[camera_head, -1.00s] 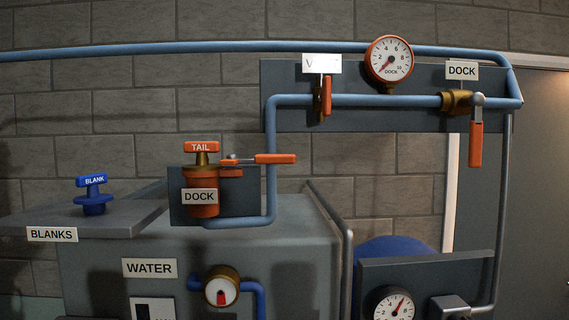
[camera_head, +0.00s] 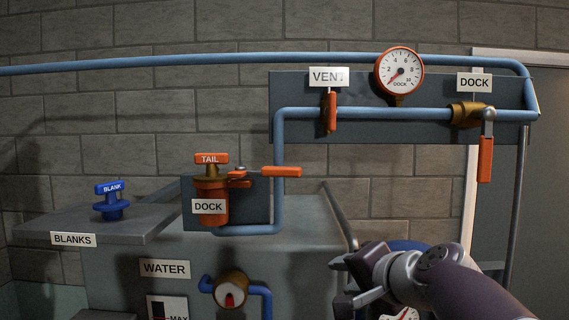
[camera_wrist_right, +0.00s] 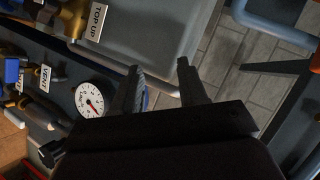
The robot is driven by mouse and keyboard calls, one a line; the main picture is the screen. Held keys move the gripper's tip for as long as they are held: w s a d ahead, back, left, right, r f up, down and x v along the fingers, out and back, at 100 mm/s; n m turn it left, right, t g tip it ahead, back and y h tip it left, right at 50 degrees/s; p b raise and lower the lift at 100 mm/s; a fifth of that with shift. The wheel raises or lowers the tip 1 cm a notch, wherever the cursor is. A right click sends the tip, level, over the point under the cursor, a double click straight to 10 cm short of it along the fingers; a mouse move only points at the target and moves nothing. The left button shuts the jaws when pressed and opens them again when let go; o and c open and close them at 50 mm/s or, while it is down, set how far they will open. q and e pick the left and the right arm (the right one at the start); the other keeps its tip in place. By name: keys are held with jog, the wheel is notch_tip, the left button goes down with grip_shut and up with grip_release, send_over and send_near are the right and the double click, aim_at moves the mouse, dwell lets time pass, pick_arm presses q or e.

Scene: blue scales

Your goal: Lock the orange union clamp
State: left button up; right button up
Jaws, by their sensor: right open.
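The orange union clamp (camera_head: 237,176) sits on the orange body labelled DOCK, on a dark plate. The orange TAIL piece (camera_head: 211,159) stands upright in the top of the union. My right gripper (camera_head: 343,284) is in the head view, low and right of the clamp, apart from it. In the right wrist view, its two fingers (camera_wrist_right: 160,82) are spread with nothing between them. My left gripper is not in view.
A blue BLANK plug (camera_head: 111,203) stands on the BLANKS shelf (camera_head: 150,222) at left. Blue pipe (camera_head: 278,190) rises just right of the union. Above are the VENT valve (camera_head: 331,112), DOCK gauge (camera_head: 399,70) and DOCK valve (camera_head: 486,155). A lower gauge (camera_wrist_right: 90,100) is near my right gripper.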

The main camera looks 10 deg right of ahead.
aim_at(286, 172)
jog(key=s+a+r+m+t+y, duration=0.1)
jog(key=a+r+t+y, duration=0.15)
jog(key=r, duration=0.55)
jog(key=s+a+r+m+t+y, duration=0.1)
jog(key=a+r+t, duration=0.15)
jog(key=r, duration=0.55)
jog(key=shift+g+y, duration=0.25)
jog(key=shift+g, duration=0.25)
jog(key=p+x, duration=0.1)
jog(key=x, duration=0.2)
jog(key=p+x, duration=0.2)
jog(key=x, duration=0.2)
jog(key=p+x, duration=0.2)
jog(key=x, duration=0.2)
jog(key=shift+w+a+r, duration=0.1)
jog(key=shift+w+r, duration=0.1)
jog(key=shift+r, duration=0.05)
jog(key=shift+w+a+f+p, duration=0.1)
jog(key=shift+w+a+p, duration=0.05)
jog(key=shift+w+p, duration=0.25)
grip_shut()
